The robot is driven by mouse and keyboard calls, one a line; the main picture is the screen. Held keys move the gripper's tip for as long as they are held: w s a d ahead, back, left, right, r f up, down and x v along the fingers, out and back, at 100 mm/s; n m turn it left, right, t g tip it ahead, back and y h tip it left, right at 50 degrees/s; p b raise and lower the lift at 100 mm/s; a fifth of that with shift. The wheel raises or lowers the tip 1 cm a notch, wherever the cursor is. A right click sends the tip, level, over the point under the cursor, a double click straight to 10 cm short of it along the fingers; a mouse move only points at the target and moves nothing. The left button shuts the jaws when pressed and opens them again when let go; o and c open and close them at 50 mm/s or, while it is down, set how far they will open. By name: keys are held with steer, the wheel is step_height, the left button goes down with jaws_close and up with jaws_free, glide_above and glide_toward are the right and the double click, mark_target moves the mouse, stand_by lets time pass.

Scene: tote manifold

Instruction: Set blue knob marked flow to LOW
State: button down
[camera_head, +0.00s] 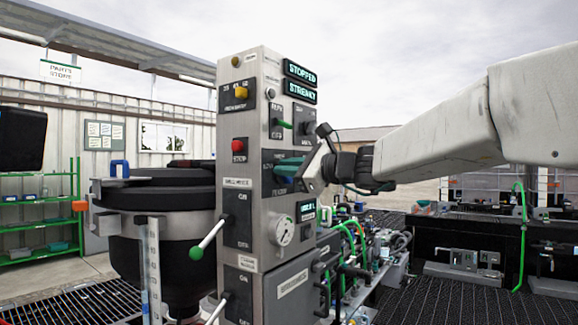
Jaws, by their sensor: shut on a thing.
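The blue-teal knob (287,168) sits on a dark plate on the right-hand face of the grey control column (260,95), below the two upper displays. My gripper (305,170) comes in from the right and is shut on the knob. The gripper covers part of the knob and its plate. The small lettering around the knob is too blurred to read, so I cannot tell which mark it points at.
Displays read STOPPED (301,72) and STREAKY (301,91). A green-handled switch (283,124) and a black knob (307,127) sit above the gripper. A dark vessel (165,205) stands left. Hoses (350,235) run behind.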

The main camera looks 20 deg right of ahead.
steer(key=shift+f+n, duration=0.4)
steer(key=shift+n, duration=0.5)
steer(key=shift+f+n, duration=0.4)
steer(key=shift+n, duration=0.5)
steer(key=shift+w, duration=0.1)
steer(key=c, duration=1.4)
jaws_free()
steer(key=shift+c, duration=0.2)
steer(key=shift+r, duration=0.2)
steer(key=shift+r+n, duration=0.1)
steer(key=shift+n, duration=0.2)
